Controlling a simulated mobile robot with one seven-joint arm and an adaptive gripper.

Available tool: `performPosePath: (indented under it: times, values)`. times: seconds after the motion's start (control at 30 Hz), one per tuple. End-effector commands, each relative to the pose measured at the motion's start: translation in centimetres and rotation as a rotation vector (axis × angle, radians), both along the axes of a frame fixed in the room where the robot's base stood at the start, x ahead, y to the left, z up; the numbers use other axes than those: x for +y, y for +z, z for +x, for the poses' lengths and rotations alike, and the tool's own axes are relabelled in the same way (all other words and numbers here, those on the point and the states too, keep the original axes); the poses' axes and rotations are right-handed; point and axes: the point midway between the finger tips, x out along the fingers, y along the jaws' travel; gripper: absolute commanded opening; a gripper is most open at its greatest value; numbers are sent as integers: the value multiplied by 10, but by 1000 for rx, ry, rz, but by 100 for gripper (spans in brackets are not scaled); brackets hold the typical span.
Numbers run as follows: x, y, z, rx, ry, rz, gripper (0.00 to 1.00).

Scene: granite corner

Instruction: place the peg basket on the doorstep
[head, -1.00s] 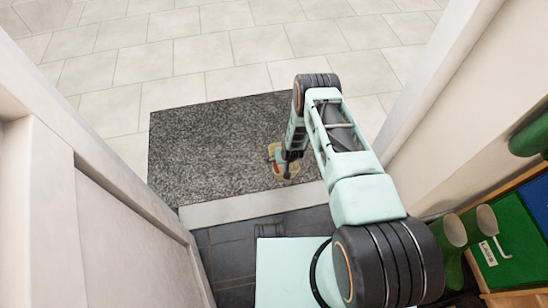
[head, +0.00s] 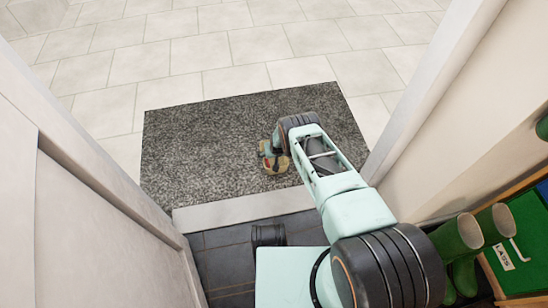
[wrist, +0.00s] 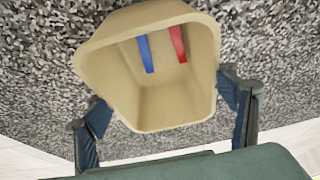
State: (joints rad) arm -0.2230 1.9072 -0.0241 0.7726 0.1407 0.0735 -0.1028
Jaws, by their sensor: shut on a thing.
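The peg basket (wrist: 160,105) is a tan open tub with a blue peg and a red peg inside. In the wrist view it sits between the two fingers of my gripper (wrist: 165,118), which is shut on it. In the head view the basket (head: 277,167) shows small beside my gripper (head: 271,152), over the right part of the doorstep (head: 200,140), a speckled grey slab outside the doorway. The slab also fills most of the wrist view background (wrist: 40,60). I cannot tell whether the basket's base touches the slab.
A pale sill (head: 235,212) separates the slab from the dark tiled floor (head: 220,262). Door frames close in at left and right. Green boots (head: 458,238) and a green board (head: 520,240) are at the lower right. The slab's left half is clear.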

Motion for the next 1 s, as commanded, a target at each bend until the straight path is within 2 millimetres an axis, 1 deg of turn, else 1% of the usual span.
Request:
performPosePath:
  times: [0.03,0.27,0.4,0.43,0.57,0.6,0.87,1.0]
  values:
    - [1,-3,2,-3,0,1,48]
    - [0,-1,2,-4,0,1,48]
    - [0,-5,1,-4,0,1,48]
    - [0,-5,2,-4,0,1,80]
    - [0,-5,2,-3,0,1,94]
    - [0,-5,2,-3,0,1,95]
    - [0,-4,2,-3,0,1,95]
    - [0,0,2,-3,0,1,95]
